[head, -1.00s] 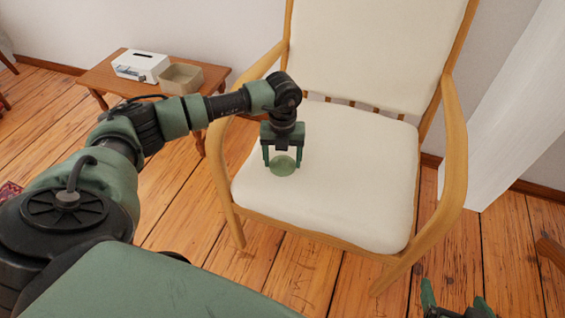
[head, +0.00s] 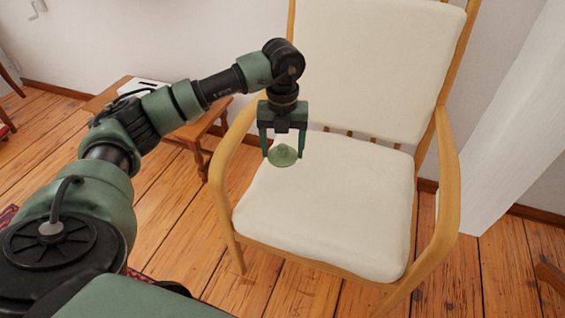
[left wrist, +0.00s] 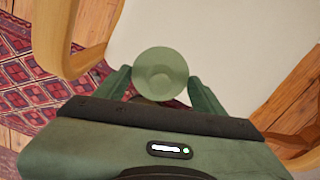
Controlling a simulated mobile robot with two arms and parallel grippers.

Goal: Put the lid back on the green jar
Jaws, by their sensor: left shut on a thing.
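My left gripper (head: 283,151) is shut on a round green lid (head: 283,157) with a small knob in its middle, and holds it above the seat of the cream armchair (head: 340,200). In the left wrist view the lid (left wrist: 160,74) sits between the two green fingers, knob facing the camera. No green jar can be seen in either view. My right gripper is out of view.
The chair's wooden armrest (head: 225,150) stands close to the left of my gripper. A low wooden side table (head: 205,128) behind my left arm bears a white box (head: 150,86), mostly hidden. A red patterned rug (left wrist: 50,80) lies on the plank floor.

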